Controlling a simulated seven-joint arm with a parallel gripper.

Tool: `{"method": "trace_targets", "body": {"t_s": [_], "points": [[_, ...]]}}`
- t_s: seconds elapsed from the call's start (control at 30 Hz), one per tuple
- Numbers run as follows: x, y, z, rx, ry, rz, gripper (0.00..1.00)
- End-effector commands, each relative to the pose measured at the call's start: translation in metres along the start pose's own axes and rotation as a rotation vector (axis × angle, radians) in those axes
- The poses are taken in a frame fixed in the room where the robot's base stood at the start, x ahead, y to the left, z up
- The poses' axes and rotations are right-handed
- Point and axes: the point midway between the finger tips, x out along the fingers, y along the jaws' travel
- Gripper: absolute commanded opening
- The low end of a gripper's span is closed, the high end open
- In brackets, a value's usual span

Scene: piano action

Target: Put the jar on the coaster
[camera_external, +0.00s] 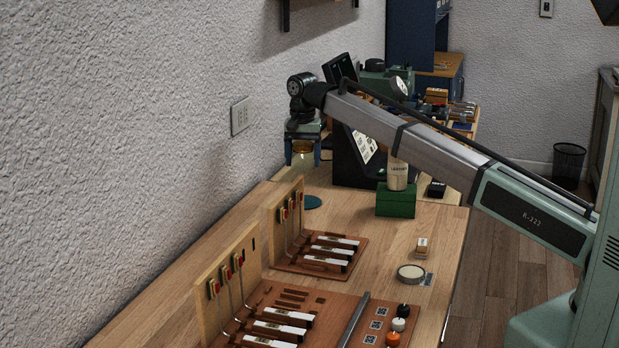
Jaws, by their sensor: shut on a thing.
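My gripper (303,158) is at the far end of the table, near the wall, with its fingers pointing down. It is shut on a small, partly hidden thing with an amber tint, which seems to be the jar (303,152). The held thing is above the table and apart from it. A flat round blue disc, apparently the coaster (312,202), lies on the wooden table below and slightly nearer the camera than the gripper. Its top looks bare.
A labelled cylinder (398,178) stands on a green box (396,203) to the right. Key-action models on brown boards (345,237) stand nearer the camera. A round tin (410,272) and small block (422,246) are at right. A dark display stand (350,165) is close to the gripper.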

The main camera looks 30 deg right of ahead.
Motion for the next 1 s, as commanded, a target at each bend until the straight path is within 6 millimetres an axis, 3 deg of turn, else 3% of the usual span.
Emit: {"method": "trace_targets", "body": {"t_s": [0.07, 0.5, 0.73, 1.0], "points": [[-0.001, 0.005, -0.009, -0.046, 0.0, 0.0, 0.38], [-0.001, 0.004, -0.008, -0.448, 0.0, 0.002, 0.38], [0.0, 0.004, -0.008, -0.564, 0.0, 0.002, 0.38], [0.029, 0.004, -0.007, -0.577, -0.002, 0.004, 0.38]]}}
